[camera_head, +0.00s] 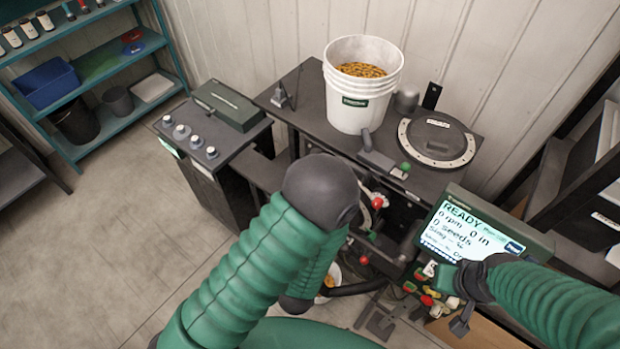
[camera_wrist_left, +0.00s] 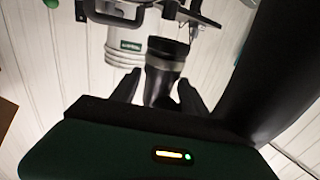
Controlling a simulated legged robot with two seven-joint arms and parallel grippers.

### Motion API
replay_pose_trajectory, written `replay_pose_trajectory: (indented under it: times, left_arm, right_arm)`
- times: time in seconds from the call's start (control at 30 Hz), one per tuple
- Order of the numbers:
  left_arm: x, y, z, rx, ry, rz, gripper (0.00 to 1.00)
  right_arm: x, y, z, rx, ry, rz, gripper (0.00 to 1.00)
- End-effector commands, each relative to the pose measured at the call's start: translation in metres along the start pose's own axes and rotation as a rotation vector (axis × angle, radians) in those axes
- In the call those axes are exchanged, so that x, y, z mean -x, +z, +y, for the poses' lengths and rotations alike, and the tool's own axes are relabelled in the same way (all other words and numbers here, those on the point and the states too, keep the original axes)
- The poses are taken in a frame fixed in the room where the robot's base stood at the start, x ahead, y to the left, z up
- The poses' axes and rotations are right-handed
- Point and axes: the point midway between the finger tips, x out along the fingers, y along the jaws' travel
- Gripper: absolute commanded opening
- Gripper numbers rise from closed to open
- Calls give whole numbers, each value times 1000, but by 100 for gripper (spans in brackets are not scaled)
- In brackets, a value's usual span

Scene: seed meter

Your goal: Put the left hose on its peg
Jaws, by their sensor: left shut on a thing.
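In the left wrist view my left gripper (camera_wrist_left: 158,95) has its two dark fingers on either side of a black hose end (camera_wrist_left: 166,58) with a greyish band, and is shut on it. A thick black curve, which looks like hose, runs down the right of that view (camera_wrist_left: 275,75). In the head view my green left arm hides the left gripper. A black hose-like tube (camera_head: 362,288) shows low beside that arm. I cannot make out the left hose's peg. My right gripper (camera_head: 462,300) is low at the right, by the screen; its jaws are unclear.
A white bucket of yellow seeds (camera_head: 362,107) stands on the dark bench, with a round black lid (camera_head: 437,138) to its right. The lit screen (camera_head: 468,232) reads READY. A knobbed control box (camera_head: 195,150) is at the left. Open floor lies at left.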

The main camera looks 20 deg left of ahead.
Motion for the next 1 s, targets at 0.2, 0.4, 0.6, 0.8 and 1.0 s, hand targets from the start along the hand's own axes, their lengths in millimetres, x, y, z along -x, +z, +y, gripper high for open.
replay_pose_trajectory:
  times: [0.2,0.4,0.6,0.8,1.0]
  left_arm:
    - [-1,-17,0,0,-1,1,0]
    - [-1,-29,0,0,-1,1,0]
    - [-1,-41,0,0,-1,1,0]
    - [-1,-53,0,0,-1,1,0]
    - [-1,-54,0,0,-1,1,0]
  right_arm:
    - [16,-4,0,0,0,0,0]
    - [28,-6,0,0,0,0,0]
    - [39,-9,0,0,0,0,0]
    - [51,-12,0,0,0,0,0]
    - [52,-12,0,0,0,0,0]
